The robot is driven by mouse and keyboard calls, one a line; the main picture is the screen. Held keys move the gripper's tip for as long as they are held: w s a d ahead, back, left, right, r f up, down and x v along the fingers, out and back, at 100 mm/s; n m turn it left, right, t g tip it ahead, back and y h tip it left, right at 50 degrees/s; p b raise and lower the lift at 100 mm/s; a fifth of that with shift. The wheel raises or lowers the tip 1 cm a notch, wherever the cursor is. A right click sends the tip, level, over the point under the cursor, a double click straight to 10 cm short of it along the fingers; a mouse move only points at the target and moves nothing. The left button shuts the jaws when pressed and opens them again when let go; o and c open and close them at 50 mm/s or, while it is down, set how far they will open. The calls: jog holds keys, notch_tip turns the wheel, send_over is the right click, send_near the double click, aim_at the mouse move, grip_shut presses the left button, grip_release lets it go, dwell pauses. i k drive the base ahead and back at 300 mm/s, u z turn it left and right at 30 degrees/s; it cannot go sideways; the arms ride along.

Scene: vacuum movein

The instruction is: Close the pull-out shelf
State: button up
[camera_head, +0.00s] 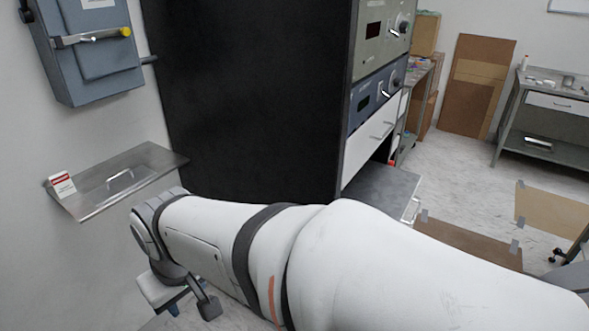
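The pull-out shelf (378,184) is a flat grey metal shelf. It sticks out to the right from the lower front of the tall black rack (245,95), below a white drawer panel. My white arm hides its near side. My gripper (180,308) is at the lower left, at the end of the arm, on the near side of the rack and well apart from the shelf. Only a white body and small blue and dark parts show there. Its fingertips are not clear.
A steel wall shelf (120,181) with a small red and white box (62,185) is just above my wrist. A grey-blue electrical box (92,50) hangs above it. Brown panels (470,243) lie right of the pull-out shelf. A workbench (548,115) stands at the back right, beyond open floor.

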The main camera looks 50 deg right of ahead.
aim_at(390, 190)
jog(key=z, duration=0.35)
jog(key=k, duration=1.65)
jog(key=z, duration=1.35)
jog(key=i, duration=1)
jog(key=u, duration=0.4)
jog(key=i, duration=0.95)
jog(key=z, duration=0.25)
